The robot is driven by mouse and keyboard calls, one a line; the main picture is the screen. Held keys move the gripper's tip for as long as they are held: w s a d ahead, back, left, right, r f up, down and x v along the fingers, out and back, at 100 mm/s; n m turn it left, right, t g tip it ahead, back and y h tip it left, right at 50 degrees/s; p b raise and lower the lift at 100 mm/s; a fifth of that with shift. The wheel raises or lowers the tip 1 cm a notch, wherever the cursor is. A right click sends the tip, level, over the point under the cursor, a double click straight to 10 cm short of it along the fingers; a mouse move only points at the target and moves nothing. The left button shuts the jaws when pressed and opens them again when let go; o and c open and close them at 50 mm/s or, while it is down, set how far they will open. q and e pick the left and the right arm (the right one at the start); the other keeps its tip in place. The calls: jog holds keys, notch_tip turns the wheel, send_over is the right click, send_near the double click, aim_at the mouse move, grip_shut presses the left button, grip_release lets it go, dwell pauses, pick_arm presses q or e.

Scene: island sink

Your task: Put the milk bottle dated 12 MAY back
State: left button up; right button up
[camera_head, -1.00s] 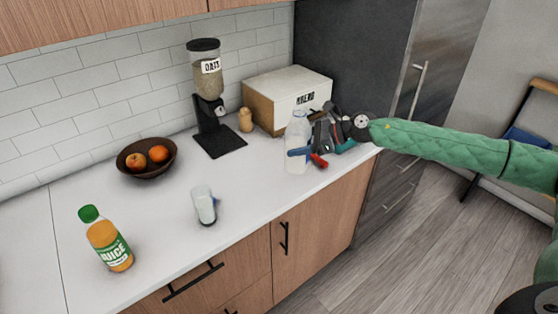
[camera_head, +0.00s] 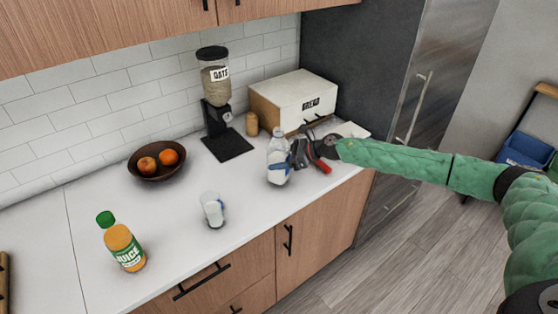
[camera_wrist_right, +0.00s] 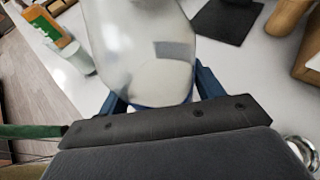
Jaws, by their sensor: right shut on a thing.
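My right gripper (camera_head: 283,167) comes in from the right on a green arm and is shut on a clear bottle (camera_head: 279,150). The bottle is upright, with pale contents low inside. In the right wrist view the bottle (camera_wrist_right: 145,45) stands between the two blue fingers (camera_wrist_right: 160,98), its top out of frame. No date can be read on it. I cannot tell whether its base touches the white counter. My left gripper is not in view.
A glass (camera_head: 212,211) and a juice bottle (camera_head: 122,245) stand on the counter (camera_head: 170,240) at left. A fruit bowl (camera_head: 152,173), an oat dispenser (camera_head: 216,95) and a bread box (camera_head: 297,105) stand behind. A dark steel fridge (camera_head: 425,75) is at right.

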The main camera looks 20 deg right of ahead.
jog(key=shift+f+p, duration=0.35)
jog(key=shift+f, duration=0.7)
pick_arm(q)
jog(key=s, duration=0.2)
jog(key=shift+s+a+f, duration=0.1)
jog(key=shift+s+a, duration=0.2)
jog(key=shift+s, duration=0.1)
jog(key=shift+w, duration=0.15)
pick_arm(e)
jog(key=shift+f, duration=0.1)
jog(key=o, duration=0.9)
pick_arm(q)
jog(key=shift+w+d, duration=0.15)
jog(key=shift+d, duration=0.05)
pick_arm(e)
jog(key=shift+o, duration=0.4)
